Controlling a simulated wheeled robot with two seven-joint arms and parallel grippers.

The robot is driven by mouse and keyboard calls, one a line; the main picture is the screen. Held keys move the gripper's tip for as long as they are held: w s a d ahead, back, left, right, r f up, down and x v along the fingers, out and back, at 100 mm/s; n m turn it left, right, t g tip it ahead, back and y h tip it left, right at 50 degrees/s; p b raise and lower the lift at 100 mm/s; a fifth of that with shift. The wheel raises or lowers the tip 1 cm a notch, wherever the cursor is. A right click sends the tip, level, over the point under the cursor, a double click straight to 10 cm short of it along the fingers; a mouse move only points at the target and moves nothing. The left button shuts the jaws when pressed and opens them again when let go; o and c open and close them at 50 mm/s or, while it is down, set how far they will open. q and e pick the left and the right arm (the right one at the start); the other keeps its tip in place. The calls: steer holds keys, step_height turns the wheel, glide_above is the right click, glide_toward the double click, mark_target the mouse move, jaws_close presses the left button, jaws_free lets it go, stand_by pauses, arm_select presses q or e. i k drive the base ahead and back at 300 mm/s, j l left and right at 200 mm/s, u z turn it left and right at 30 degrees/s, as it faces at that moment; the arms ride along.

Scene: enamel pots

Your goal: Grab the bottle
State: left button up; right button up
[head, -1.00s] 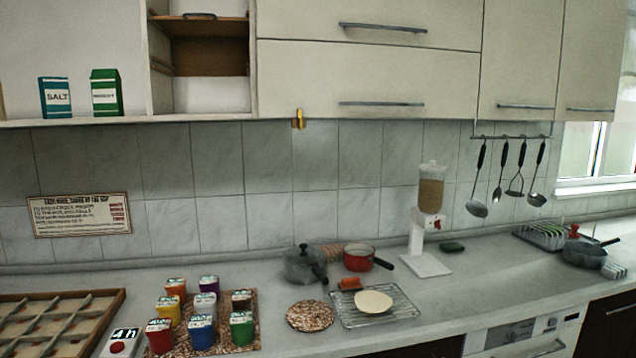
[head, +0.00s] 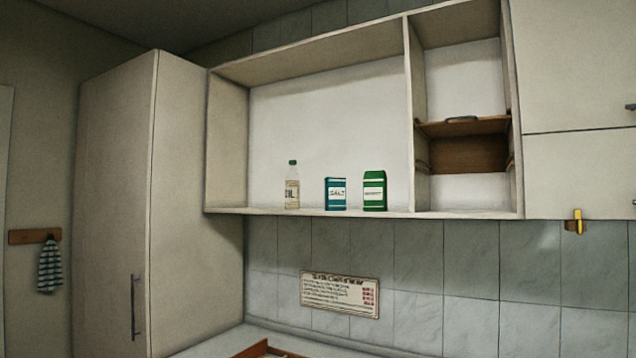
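A clear bottle (head: 292,188) with a green cap and an "OIL" label stands upright on the open wall shelf (head: 270,211), left of the middle of the head view. It stands apart from the teal salt box (head: 335,194) on its right. A green box (head: 374,191) stands farther right on the same shelf. Neither of my grippers is in the picture.
A tall cabinet (head: 115,210) stands left of the shelf, and a side panel closes the shelf's left end. A divider and cubby (head: 468,155) bound it on the right. A sign (head: 340,294) hangs on the tiles below. A striped towel (head: 50,265) hangs far left.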

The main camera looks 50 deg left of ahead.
mark_target(292, 188)
steer(key=u, duration=1.65)
steer(key=i+j, duration=0.15)
steer(key=j, duration=0.2)
steer(key=i+j+z, duration=0.1)
steer(key=j, duration=0.3)
steer(key=i+j, duration=0.2)
steer(key=j, duration=0.15)
steer(key=i+j+z, duration=0.1)
steer(key=j, duration=0.3)
steer(key=i+j, duration=0.15)
steer(key=j, duration=0.25)
steer(key=i+j+z, duration=0.1)
steer(key=j, duration=0.25)
